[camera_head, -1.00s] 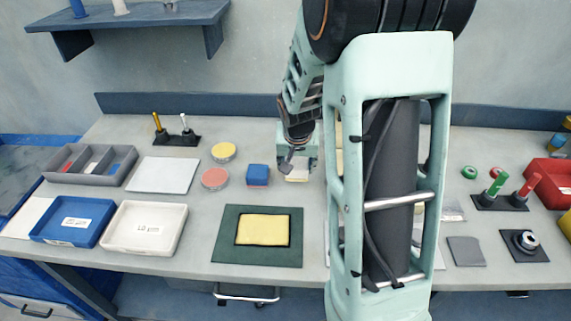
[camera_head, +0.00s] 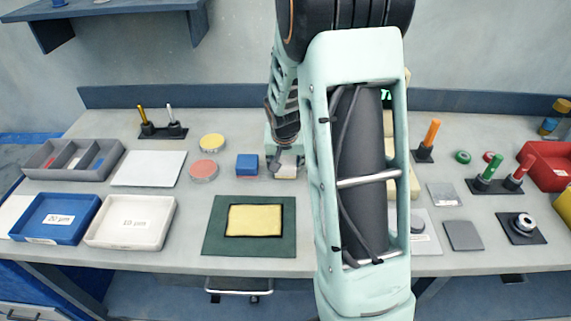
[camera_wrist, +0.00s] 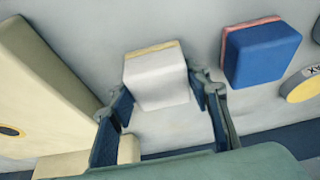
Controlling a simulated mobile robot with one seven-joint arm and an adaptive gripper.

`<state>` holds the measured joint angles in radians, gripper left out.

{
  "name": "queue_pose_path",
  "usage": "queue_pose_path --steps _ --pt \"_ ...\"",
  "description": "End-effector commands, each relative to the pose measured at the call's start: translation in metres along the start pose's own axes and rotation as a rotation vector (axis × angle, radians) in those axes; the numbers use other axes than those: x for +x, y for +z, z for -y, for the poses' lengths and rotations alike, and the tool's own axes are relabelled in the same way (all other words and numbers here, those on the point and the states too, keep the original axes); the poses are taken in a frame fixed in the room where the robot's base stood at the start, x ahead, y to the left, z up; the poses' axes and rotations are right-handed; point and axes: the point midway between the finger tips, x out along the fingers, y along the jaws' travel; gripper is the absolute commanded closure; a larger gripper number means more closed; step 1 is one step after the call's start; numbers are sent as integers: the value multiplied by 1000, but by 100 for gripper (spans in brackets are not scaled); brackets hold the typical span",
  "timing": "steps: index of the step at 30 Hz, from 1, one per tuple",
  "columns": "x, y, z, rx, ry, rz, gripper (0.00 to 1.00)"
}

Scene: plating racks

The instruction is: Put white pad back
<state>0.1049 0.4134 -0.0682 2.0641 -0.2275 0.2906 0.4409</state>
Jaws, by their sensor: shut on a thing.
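The white pad (camera_wrist: 155,82) is a small white block with a tan layer along one edge. In the wrist view it sits between the two fingers of my gripper (camera_wrist: 162,90), which is shut on it. In the head view the white pad (camera_head: 286,171) shows just below my gripper (camera_head: 284,160), to the right of a blue pad (camera_head: 247,163). The blue pad has a red layer and also shows in the wrist view (camera_wrist: 262,52). I cannot tell whether the white pad touches the bench.
A green mat with a yellow panel (camera_head: 254,220) lies in front. A blue tray (camera_head: 57,218), a white tray (camera_head: 131,222) and a grey divided box (camera_head: 72,160) stand left. Round pink (camera_head: 203,170) and yellow (camera_head: 212,143) discs lie nearby. A cream block (camera_wrist: 45,90) is close to my gripper.

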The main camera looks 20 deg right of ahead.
Motion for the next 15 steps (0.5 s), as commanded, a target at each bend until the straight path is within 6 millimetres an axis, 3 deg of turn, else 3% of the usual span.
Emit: queue_pose_path --steps 6,15 --pt "1 0 0 0 0 0 38" --pt "-1 0 0 0 0 0 38"
